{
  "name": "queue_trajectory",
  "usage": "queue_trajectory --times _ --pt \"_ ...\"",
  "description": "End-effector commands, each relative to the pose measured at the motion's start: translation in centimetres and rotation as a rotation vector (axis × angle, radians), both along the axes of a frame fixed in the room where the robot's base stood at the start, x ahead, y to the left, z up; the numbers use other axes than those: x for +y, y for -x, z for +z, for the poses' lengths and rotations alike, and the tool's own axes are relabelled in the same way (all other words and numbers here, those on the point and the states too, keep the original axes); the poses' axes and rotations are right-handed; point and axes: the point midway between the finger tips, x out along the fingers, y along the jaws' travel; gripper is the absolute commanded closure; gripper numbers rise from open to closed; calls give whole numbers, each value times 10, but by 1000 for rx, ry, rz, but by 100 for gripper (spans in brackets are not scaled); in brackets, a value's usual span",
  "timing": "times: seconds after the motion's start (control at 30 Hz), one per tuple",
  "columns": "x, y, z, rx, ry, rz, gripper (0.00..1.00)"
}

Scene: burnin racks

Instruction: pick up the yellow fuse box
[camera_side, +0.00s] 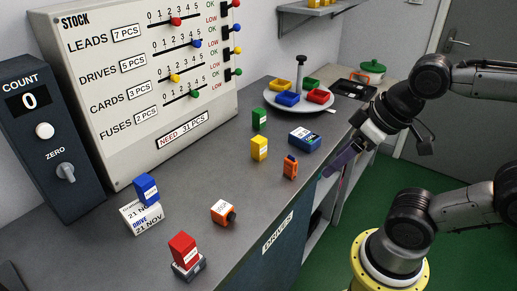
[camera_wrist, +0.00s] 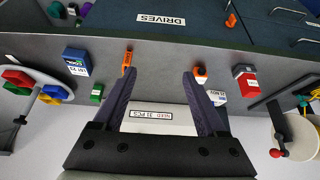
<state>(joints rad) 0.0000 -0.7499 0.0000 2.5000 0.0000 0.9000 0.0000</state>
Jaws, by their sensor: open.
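The yellow fuse box (camera_side: 259,148) stands upright on the grey counter in the side view, with a pale label on its front. It is between a green box (camera_side: 259,118) behind it and an orange device (camera_side: 290,166) to its right front. I cannot make it out in the wrist view, where my left-hand finger may hide it. My gripper (camera_wrist: 159,72) is open, with nothing between its fingers. In the side view my gripper (camera_side: 338,162) is at the counter's right edge, apart from the yellow box and to its right.
A blue box (camera_side: 305,139) lies right of the yellow box. A round tray (camera_side: 276,98) with coloured bins stands behind. An orange box (camera_side: 222,212), a red box (camera_side: 183,250) and a blue box (camera_side: 146,189) are nearer the front. The stock panel (camera_side: 120,150) stands along the left.

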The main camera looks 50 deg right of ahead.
Motion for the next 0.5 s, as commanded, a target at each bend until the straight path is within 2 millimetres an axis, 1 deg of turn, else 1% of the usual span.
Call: queue_trajectory --times 0.1,0.13,0.37,0.5 --pt "0 0 0 0 0 0 26" --pt "0 0 0 0 0 0 20" --pt "0 0 0 0 0 -1 20" --pt "0 1 -1 6 -28 -53 20"
